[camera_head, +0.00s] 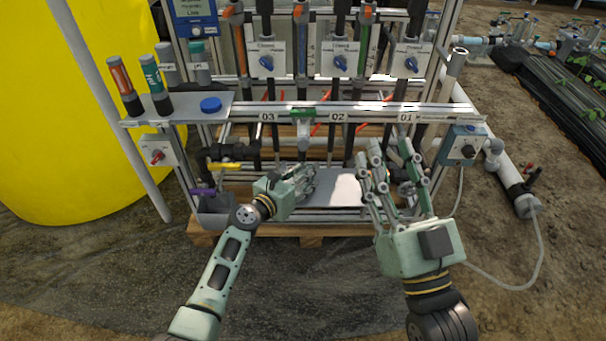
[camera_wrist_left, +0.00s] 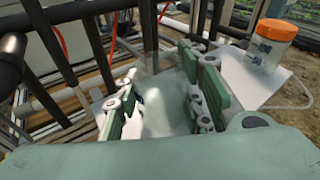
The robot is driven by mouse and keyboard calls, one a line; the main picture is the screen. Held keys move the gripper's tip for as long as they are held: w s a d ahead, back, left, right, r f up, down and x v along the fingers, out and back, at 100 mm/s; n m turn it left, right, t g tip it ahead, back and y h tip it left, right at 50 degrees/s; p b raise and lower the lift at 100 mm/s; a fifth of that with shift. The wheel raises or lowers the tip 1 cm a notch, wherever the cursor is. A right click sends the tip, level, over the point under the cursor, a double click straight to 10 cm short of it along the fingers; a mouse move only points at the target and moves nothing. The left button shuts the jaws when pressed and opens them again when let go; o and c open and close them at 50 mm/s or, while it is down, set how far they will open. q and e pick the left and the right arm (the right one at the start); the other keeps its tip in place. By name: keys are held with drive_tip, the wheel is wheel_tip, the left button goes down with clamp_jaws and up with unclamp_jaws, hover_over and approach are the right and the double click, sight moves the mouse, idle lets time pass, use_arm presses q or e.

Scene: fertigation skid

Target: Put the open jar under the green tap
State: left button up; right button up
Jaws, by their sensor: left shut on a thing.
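My left gripper (camera_head: 303,178) is shut on a clear jar (camera_wrist_left: 160,98), which shows without a lid between its green fingers in the left wrist view. In the head view the jar is mostly hidden by the fingers. The green tap (camera_head: 303,112) sits on the front rail between the labels 03 and 02, above my left gripper and apart from it. My right gripper (camera_head: 393,152) is open and empty, fingers pointing up, in front of the right part of the skid.
A pale plate (camera_head: 335,190) lies low in the skid. An orange-lidded jar (camera_wrist_left: 268,45) stands at its right in the wrist view. A yellow-handled tap (camera_head: 225,166) and a purple-handled one (camera_head: 203,191) are on the left. A grey shelf (camera_head: 180,112) bears bottles and a blue lid (camera_head: 210,104).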

use_arm(q)
drive_tip(key=o, duration=1.4)
